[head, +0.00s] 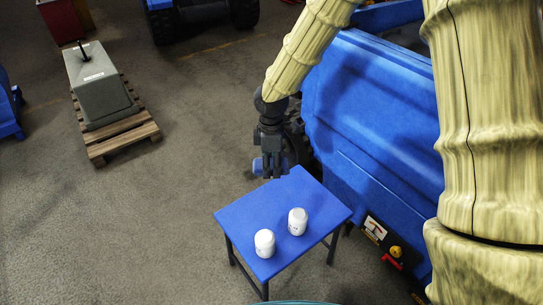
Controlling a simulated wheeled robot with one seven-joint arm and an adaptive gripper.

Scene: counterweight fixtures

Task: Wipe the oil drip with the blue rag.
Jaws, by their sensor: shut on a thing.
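My gripper (273,174) points down just above the far corner of a small blue table (262,203). It is shut on the blue rag (257,166), which shows as a small blue patch beside the dark fingers. The fingers hide part of the rag. I cannot tell whether the rag touches the table. I see no oil drip in this view.
Two white containers (297,221) (265,243) stand on the blue table. A large blue machine (372,130) stands close on the right. A grey counterweight (100,85) sits on a wooden pallet (122,137) at the left. The floor between is clear.

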